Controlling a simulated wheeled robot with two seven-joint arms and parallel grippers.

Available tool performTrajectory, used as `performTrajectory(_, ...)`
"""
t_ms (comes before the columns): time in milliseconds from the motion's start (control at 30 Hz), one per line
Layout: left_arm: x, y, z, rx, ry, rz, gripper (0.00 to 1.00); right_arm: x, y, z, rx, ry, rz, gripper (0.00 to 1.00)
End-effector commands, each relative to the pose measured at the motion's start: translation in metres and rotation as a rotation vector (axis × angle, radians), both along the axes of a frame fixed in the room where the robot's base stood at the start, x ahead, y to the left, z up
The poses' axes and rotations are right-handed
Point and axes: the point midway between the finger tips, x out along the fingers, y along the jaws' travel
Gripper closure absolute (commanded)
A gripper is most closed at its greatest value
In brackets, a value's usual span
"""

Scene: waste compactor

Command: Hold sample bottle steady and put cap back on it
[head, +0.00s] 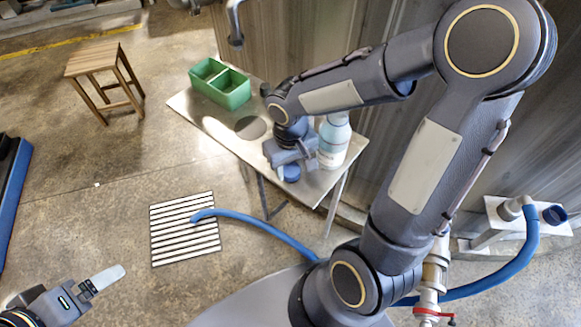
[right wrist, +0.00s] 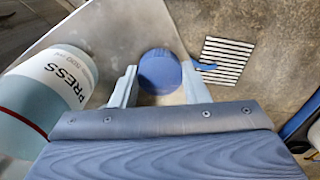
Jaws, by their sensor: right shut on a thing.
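A round blue cap (head: 290,173) shows at the front edge of the small metal table. In the right wrist view the cap (right wrist: 160,71) sits between the two fingers of my right gripper (right wrist: 158,88), which is shut on it. Whether anything is under the cap is hidden. A white and pale blue bottle (head: 333,143) with printed letters and a red band stands upright just right of my right gripper (head: 290,160); its top is partly behind my arm. My left gripper (head: 103,280) is low at the left, away from the table; its opening is unclear.
The metal table (head: 208,127) has a dark round hole (head: 250,127) and a green two-part bin (head: 222,84) at its back left. A wooden stool (head: 95,58), a floor grate (head: 185,229) and a blue hose (head: 258,223) lie around it. A corrugated wall is behind.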

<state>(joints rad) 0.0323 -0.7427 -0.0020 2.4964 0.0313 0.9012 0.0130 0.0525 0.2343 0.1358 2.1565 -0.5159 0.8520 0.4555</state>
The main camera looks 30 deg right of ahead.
Motion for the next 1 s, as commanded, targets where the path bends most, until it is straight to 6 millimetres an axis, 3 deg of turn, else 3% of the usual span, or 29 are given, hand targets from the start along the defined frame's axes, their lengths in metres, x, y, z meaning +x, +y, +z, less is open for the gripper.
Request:
performTrajectory(100,0.0,0.0,0.008,0.0,0.0,0.0,0.11,0.001,0.0,0.023,0.0,-0.006,0.0,0.79)
performTrajectory(400,0.0,0.0,0.019,0.0,0.0,0.0,0.11,0.004,0.06,0.085,0.002,-0.004,0.01,0.79)
performTrajectory(700,0.0,0.0,0.021,0.0,0.0,0.0,0.11,0.006,0.122,0.109,0.001,-0.001,0.006,0.79)
performTrajectory(1000,0.0,0.0,0.022,0.0,0.0,0.0,0.11,0.007,0.14,0.117,0.0,0.0,0.001,0.79)
